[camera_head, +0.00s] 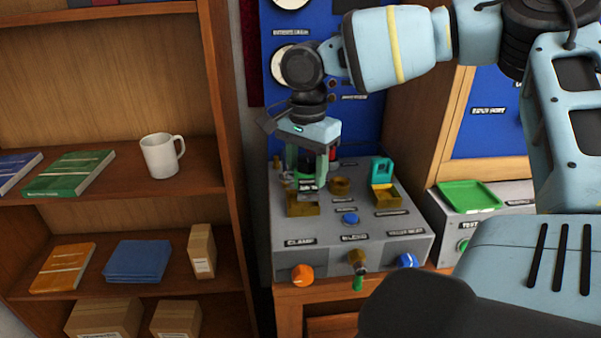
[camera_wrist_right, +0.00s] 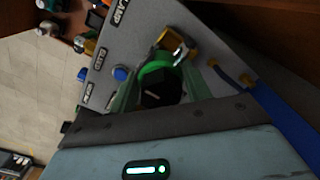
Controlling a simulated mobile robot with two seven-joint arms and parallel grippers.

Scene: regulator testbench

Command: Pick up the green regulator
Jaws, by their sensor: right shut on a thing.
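The green regulator (camera_wrist_right: 160,82) shows in the right wrist view as a green ring with a black round top. My right gripper (camera_wrist_right: 160,90) is shut on it, with one pale green finger on each side. In the head view my right gripper (camera_head: 308,172) points down over the left part of the grey testbench (camera_head: 300,245), above a brass fixture (camera_head: 302,208). The fingers largely hide the regulator there, and I cannot tell whether it touches the fixture. My left gripper is not in view.
A brass cup (camera_head: 340,186) and a brass holder with a teal part (camera_head: 382,170) stand right of the gripper. The bench has a blue button (camera_head: 351,219), an orange knob (camera_head: 303,273) and a blue knob (camera_head: 407,260). A shelf with a white mug (camera_head: 160,156) stands left.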

